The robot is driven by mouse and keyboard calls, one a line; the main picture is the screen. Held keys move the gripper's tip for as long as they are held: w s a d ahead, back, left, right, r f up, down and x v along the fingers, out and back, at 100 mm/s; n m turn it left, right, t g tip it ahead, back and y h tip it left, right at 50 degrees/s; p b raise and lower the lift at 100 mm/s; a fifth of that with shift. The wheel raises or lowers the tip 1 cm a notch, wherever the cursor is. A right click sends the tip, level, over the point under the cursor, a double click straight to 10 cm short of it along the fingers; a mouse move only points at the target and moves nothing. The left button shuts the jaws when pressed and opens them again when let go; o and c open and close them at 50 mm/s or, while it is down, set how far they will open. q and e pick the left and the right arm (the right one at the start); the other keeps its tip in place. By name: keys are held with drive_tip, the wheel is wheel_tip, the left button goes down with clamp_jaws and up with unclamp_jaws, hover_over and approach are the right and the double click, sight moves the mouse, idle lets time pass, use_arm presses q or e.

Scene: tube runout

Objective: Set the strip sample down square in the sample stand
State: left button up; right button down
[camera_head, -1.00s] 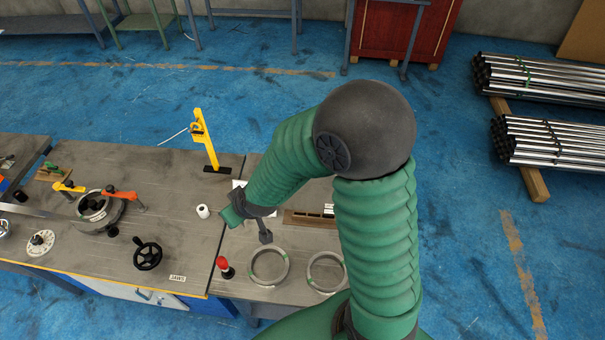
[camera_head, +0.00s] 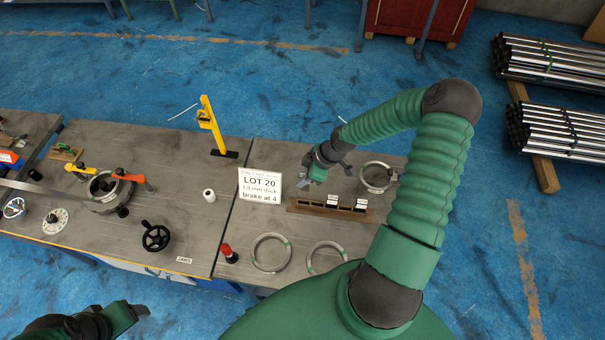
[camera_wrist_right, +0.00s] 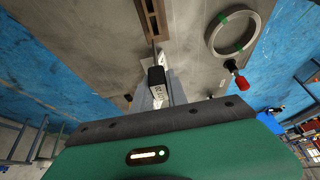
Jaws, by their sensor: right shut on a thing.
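The sample stand (camera_head: 300,204), a long brown block with slots and small white tags, lies on the right-hand bench. It also shows at the top of the right wrist view (camera_wrist_right: 151,20). My right gripper (camera_head: 304,184) is over the bench, just behind the stand's left end and beside the white LOT 20 sign. It is shut on the strip sample. In the right wrist view, a thin dark piece, seemingly the strip (camera_wrist_right: 154,50), reaches from the black-tipped jaws (camera_wrist_right: 157,78) toward the stand; contact cannot be told. My left gripper (camera_head: 140,310) is at the lower left, jaws unclear.
The LOT 20 sign (camera_head: 260,185) stands left of the stand. Metal rings (camera_head: 270,236) lie in front, another (camera_head: 378,163) behind right. A red-topped piece (camera_head: 227,250), white roll (camera_head: 209,196), yellow post (camera_head: 212,122) and black handwheel (camera_head: 156,237) stand left.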

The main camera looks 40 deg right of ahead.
drive_tip(key=shift+w+d+f, duration=0.1)
drive_tip(key=shift+d, duration=0.1)
drive_tip(key=shift+a, duration=0.5)
drive_tip(key=f+b, duration=0.1)
drive_tip(key=f, duration=0.1)
drive_tip(key=f+b, duration=0.1)
drive_tip(key=f, duration=0.1)
drive_tip(key=f+b, duration=0.2)
drive_tip(key=shift+d, duration=0.35)
use_arm(q)
drive_tip(key=shift+w+a+f+p, duration=0.1)
drive_tip(key=shift+a+f+p, duration=0.15)
drive_tip(key=shift+f, duration=0.65)
drive_tip(key=shift+a+f+p, duration=0.1)
drive_tip(key=shift+a+f, duration=0.15)
drive_tip(key=shift+f, duration=0.65)
use_arm(e)
drive_tip(key=shift+a+r, duration=0.25)
drive_tip(key=shift+a, duration=0.35)
